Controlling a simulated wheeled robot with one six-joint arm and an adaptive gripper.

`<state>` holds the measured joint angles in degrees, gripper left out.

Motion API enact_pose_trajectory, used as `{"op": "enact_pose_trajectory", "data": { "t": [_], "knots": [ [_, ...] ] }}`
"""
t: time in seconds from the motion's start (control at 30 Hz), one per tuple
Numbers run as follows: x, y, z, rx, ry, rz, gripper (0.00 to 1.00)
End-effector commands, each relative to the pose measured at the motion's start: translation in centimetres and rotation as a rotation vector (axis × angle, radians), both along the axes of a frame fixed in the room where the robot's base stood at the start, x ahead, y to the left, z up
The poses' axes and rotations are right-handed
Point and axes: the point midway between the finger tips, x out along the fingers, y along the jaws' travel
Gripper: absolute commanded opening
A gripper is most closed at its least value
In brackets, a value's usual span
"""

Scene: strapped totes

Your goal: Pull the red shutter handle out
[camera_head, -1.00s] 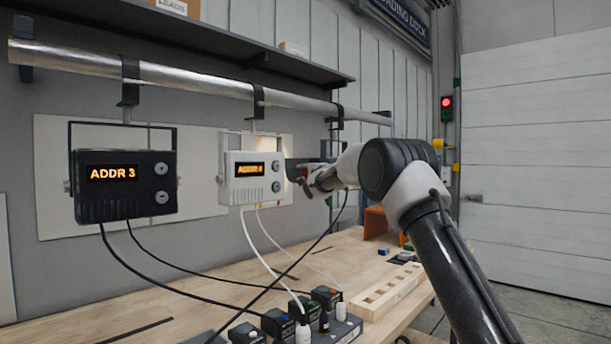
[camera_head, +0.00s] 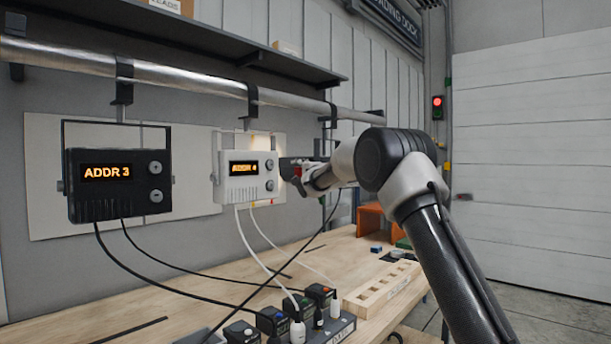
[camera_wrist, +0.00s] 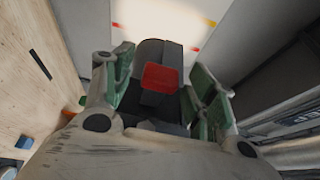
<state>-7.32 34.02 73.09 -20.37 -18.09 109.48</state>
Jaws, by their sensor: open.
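In the wrist view, a red square-faced piece (camera_wrist: 161,77), which looks like the shutter handle, sits on a dark grey block. My gripper (camera_wrist: 160,88) is open, with a green-padded finger on each side of the block. I cannot tell whether either finger touches it. In the head view, my gripper (camera_head: 293,168) is just right of the white ADDR 4 unit (camera_head: 246,178), near the wall panel. A small red spot (camera_head: 298,171) shows there. My gripper and arm hide most of what is behind them.
A black ADDR 3 unit (camera_head: 118,187) hangs left from the metal pipe (camera_head: 190,83). Cables run down to a block of plugs on the wooden bench (camera_head: 190,290). A slotted wooden tray (camera_head: 383,288) and an orange holder (camera_head: 377,226) are on the bench below my arm.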

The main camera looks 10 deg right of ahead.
Motion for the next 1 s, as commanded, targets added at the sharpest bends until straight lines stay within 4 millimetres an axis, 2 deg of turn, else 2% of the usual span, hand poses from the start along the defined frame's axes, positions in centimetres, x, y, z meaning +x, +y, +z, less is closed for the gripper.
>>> {"op": "enact_pose_trajectory", "data": {
  "t": [0.2,0.43,0.6,0.9,1.0],
  "knots": [
    [-5.0,-1.2,0.2,0.0,-0.001,-0.001,0.57],
    [-8.8,-2.1,0.0,-0.001,0.0,0.0,0.57],
    [-9.9,-2.3,0.0,-0.001,0.0,0.0,0.57],
    [-9.9,-2.3,0.0,-0.005,-0.001,0.0,0.57],
    [-9.9,-2.4,-0.3,-0.071,-0.007,-0.002,0.57]
  ]
}}
